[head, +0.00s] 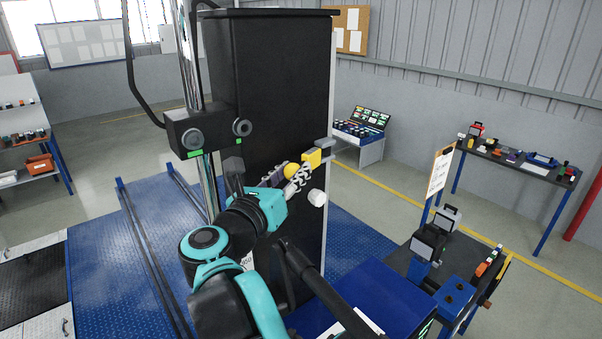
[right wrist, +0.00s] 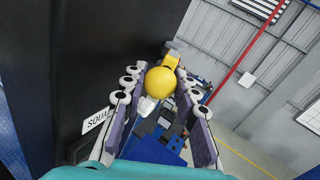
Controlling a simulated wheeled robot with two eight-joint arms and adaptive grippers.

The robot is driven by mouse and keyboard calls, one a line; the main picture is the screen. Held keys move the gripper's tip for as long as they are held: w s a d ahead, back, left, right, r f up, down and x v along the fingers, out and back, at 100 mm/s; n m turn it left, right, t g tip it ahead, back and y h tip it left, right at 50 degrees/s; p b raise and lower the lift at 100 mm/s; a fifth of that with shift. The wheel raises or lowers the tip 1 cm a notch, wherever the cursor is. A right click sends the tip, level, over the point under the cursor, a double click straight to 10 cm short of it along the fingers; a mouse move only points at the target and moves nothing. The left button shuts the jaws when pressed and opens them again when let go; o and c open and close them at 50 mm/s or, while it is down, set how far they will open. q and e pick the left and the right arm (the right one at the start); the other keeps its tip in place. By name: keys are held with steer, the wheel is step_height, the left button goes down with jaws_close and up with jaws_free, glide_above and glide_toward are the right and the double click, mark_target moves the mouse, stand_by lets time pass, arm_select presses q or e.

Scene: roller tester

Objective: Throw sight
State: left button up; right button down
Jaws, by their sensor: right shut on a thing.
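A yellow ball knob (head: 291,171) stands by a yellow block (head: 312,160) at the right front edge of the tall black cabinet (head: 272,90). My right gripper (head: 291,178) is shut on the yellow knob. In the right wrist view the yellow knob (right wrist: 160,82) lies between the two finger rows, with the yellow block (right wrist: 172,59) just beyond it. The join between knob and block is not clear. A white cylinder (head: 317,197) sits just below the fingers. My left gripper is not in view.
A black box with round knobs (head: 205,132) sits on a vertical rail left of the cabinet. A blue stand (head: 455,297) with grey devices is at lower right. Tables with small items (head: 515,160) stand along the wall. Blue plate floor (head: 100,245) lies at left.

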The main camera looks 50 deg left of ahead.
steer(key=shift+s+a+m+t+h, duration=0.15)
steer(key=shift+a+m+t+h, duration=0.25)
steer(key=shift+a+m+h, duration=0.45)
steer(key=shift+d, duration=0.2)
steer(key=c, duration=1.2)
jaws_free()
steer(key=shift+o, duration=0.2)
